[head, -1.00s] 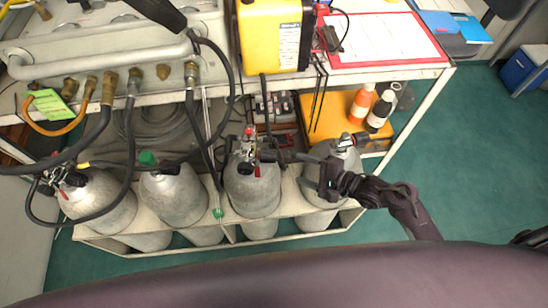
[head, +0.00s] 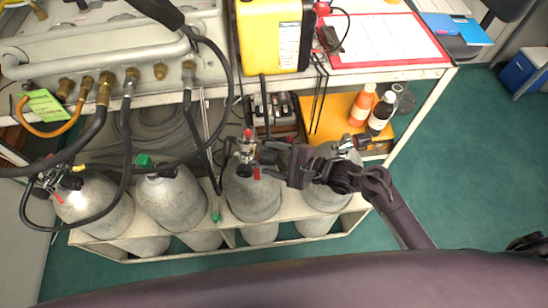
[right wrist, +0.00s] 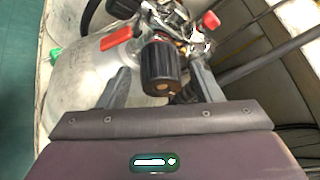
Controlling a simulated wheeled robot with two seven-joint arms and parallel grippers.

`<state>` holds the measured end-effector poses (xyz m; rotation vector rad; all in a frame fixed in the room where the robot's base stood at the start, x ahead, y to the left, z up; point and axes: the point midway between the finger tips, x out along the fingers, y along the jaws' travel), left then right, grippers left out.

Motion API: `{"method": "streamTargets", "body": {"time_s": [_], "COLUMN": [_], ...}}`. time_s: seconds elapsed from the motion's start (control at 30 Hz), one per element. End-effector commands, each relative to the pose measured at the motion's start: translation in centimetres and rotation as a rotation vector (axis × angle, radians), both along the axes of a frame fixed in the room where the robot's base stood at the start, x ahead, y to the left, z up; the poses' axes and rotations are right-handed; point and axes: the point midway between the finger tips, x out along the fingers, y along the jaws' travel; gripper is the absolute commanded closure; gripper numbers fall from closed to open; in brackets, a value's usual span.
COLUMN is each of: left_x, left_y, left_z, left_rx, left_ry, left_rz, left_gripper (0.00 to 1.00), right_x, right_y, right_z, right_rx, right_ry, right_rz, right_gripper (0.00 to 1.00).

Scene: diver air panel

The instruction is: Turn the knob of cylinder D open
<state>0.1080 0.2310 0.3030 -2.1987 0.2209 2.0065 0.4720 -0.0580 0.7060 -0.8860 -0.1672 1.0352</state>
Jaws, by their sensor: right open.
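Several grey cylinders stand in a row in a white rack; I can read no letter on them, so I cannot tell which is D. My right gripper (head: 264,154) is at the valve (head: 246,150) of the third cylinder from the left (head: 251,196). In the right wrist view, its open fingers stand on either side of a black knob (right wrist: 161,66). I cannot tell whether they touch it. That cylinder's shoulder (right wrist: 78,88) and a red tag (right wrist: 117,39) show to the left of the knob. My left gripper is not in view.
The rightmost cylinder (head: 326,196) stands partly under my right arm. Black hoses (head: 228,100) hang from the panel (head: 110,45) across the left cylinders. Bottles (head: 380,113) stand on an orange shelf behind.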

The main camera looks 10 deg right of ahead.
Motion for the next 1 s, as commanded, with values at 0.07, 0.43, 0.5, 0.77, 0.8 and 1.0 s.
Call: {"method": "streamTargets", "body": {"time_s": [0.07, 0.43, 0.5, 0.77, 0.8, 1.0], "left_x": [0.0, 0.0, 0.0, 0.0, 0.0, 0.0], "left_y": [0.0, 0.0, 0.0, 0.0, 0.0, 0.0], "left_z": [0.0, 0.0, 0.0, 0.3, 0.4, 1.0], "left_rx": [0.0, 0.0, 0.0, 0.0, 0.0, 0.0], "left_ry": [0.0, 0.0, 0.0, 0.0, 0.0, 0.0], "left_rz": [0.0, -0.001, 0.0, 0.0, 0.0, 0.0], "left_gripper": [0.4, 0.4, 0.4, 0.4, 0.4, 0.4], "right_x": [0.0, 0.0, 0.0, 0.0, 0.0, 0.0], "right_y": [0.0, 0.0, 0.0, 0.0, 0.0, 0.1], "right_z": [0.0, 0.0, 0.0, 0.0, 0.1, 0.1], "right_rx": [0.0, 0.0, 0.0, -0.007, -0.009, -0.034], "right_ry": [0.0, 0.0, 0.0, -0.027, -0.039, -0.146], "right_rz": [0.0, 0.0, 0.0, -0.001, -0.001, -0.002], "right_gripper": [0.41, 0.75, 0.84, 0.86, 0.86, 0.86]}}
